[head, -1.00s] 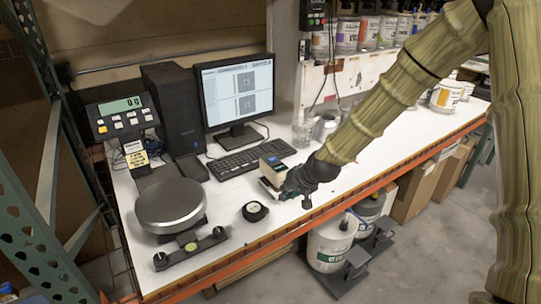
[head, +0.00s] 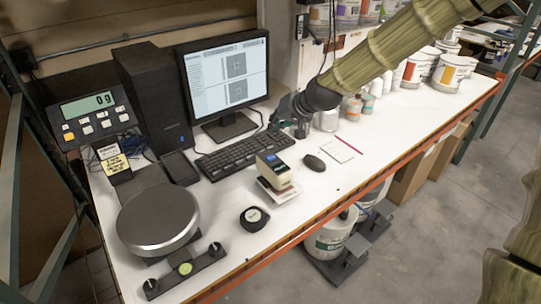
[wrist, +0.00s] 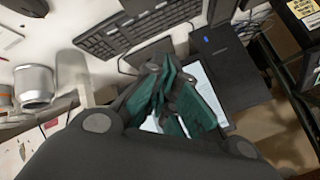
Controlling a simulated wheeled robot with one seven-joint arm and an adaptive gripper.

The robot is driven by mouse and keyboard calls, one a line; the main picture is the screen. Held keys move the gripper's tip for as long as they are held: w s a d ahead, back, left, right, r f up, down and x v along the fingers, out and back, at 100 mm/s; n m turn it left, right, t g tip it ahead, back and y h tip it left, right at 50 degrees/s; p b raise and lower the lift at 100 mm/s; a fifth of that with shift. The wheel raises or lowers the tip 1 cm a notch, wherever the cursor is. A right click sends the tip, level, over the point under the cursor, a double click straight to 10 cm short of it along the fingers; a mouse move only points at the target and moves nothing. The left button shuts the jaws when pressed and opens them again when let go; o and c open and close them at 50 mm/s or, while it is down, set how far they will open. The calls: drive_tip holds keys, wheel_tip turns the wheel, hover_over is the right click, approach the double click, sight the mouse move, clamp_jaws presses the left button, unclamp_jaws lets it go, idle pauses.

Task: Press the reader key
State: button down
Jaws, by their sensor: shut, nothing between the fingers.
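The reader, a small beige and white handheld device (head: 275,174) with a dark screen on top, stands on the white bench in front of the keyboard. Its key is too small to make out. My gripper (head: 279,124) is above the bench near the keyboard's right end, behind the reader and apart from it. In the wrist view its teal finger pads (wrist: 176,98) are together and hold nothing. I cannot identify the reader in the wrist view.
The scale (head: 158,219) fills the front left.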

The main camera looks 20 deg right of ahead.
drive_tip(key=s, duration=0.1)
drive_tip(key=b, duration=0.4)
hover_over(274, 156)
drive_tip(key=f, duration=0.5)
drive_tip(key=shift+s+f, duration=0.35)
drive_tip(key=f, duration=0.1)
drive_tip(key=w+f+b, duration=0.1)
drive_tip(key=f, duration=0.1)
drive_tip(key=shift+w+f, duration=0.15)
drive_tip(key=shift+s, duration=0.4)
drive_tip(key=shift+w+a+f, duration=0.1)
drive_tip(key=shift+w+f, duration=0.05)
drive_tip(key=shift+w, duration=0.05)
drive_tip(key=shift+s, duration=0.1)
drive_tip(key=shift+f+b, duration=0.1)
drive_tip(key=shift+b, duration=0.25)
